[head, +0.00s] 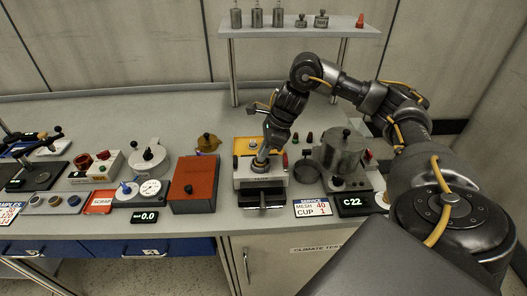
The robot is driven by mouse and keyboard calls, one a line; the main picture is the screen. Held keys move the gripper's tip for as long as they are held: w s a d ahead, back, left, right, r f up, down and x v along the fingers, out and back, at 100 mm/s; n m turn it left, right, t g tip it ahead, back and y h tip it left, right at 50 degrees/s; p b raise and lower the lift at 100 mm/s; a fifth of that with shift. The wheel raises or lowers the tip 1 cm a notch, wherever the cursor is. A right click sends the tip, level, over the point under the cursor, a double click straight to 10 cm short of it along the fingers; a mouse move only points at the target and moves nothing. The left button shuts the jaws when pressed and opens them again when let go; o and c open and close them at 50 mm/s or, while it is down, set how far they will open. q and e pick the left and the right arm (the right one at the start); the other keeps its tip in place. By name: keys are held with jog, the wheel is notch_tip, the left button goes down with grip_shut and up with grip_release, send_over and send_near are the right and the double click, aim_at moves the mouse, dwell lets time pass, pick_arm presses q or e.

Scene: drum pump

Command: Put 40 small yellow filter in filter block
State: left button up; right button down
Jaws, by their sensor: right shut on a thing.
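My right gripper (262,161) reaches down to the top of a white and grey block (245,176) with a dark front part, which looks like the filter block. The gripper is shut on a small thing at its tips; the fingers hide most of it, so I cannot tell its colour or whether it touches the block. No yellow filter can be made out for certain. A service sign (311,207) in front reads mesh 40, cup 1. My left gripper is not in view.
A yellow-orange tray (241,146) lies behind the block. An orange-red box (192,184) stands close on its left. A metal pot device (342,153) and C22 display (354,202) are on the right. A raised shelf (285,30) stands behind. The back-left bench is clear.

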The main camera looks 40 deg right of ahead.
jog(key=shift+f, duration=0.25)
dwell(0.6)
jog(key=c, duration=1.4)
grip_release()
jog(key=shift+o, duration=0.2)
notch_tip(320, 180, up, 8)
jog(key=p, duration=0.7)
jog(key=shift+r+p, duration=0.1)
jog(key=shift+p, duration=0.25)
